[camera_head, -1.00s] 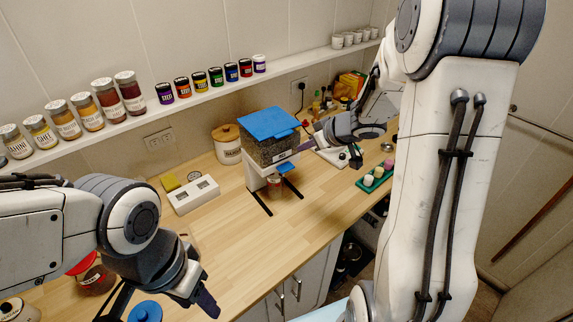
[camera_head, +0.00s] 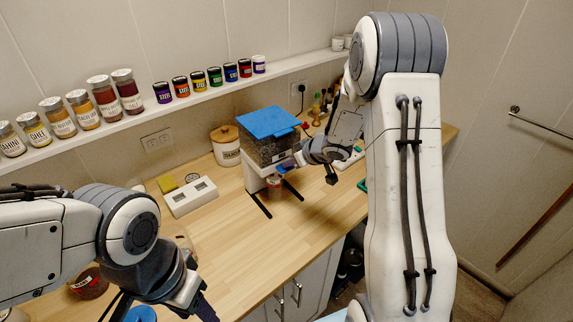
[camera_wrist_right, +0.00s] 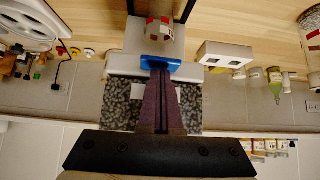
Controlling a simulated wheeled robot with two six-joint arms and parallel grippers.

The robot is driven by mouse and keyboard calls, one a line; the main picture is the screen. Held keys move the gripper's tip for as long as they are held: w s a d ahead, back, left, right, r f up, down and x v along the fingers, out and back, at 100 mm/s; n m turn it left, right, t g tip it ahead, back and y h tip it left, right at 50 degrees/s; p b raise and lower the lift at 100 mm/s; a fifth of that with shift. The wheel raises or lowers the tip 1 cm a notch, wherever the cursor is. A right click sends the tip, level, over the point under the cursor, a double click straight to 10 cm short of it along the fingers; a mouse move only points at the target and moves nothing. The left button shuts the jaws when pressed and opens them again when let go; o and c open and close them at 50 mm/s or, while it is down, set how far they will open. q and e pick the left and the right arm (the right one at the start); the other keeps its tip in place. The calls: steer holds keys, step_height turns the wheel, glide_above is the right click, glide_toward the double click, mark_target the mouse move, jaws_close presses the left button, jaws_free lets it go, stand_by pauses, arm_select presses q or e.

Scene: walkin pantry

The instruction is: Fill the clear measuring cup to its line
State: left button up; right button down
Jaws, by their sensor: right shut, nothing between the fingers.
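A bean dispenser (camera_head: 268,150) with a blue lid, a clear hopper of dark beans and a white stand is on the counter. The clear measuring cup (camera_head: 274,182) stands under its spout; it also shows in the right wrist view (camera_wrist_right: 159,29), with reddish marks on it. The blue lever (camera_wrist_right: 160,62) sticks out at the dispenser's front. My right gripper (camera_head: 288,166) is shut and empty, its fingertips (camera_wrist_right: 160,72) at the blue lever; I cannot tell whether they touch. My left gripper (camera_head: 203,308) is low at the left, away from the dispenser; its jaw opening is unclear.
A white two-window box (camera_head: 191,196) and a lidded canister (camera_head: 226,146) stand left of the dispenser. A jar (camera_head: 88,284) is near my left arm. Spice jars line the wall shelf (camera_head: 190,102). The counter (camera_head: 240,230) in front of the dispenser is clear.

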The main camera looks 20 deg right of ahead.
step_height(320, 180, down, 2)
steer(key=shift+f+b, duration=0.25)
steer(key=shift+b, duration=0.4)
steer(key=shift+s, duration=0.15)
steer(key=shift+s+f, duration=0.1)
steer(key=shift+f, duration=0.15)
stand_by(0.6)
stand_by(0.9)
steer(key=shift+r+p, duration=0.5)
steer(key=shift+p, duration=0.05)
steer(key=r+p, duration=0.4)
steer(key=shift+w, duration=0.2)
steer(key=v, duration=0.9)
steer(key=shift+s+r+p, duration=0.15)
steer(key=shift+r+p, duration=0.2)
steer(key=shift+r, duration=0.05)
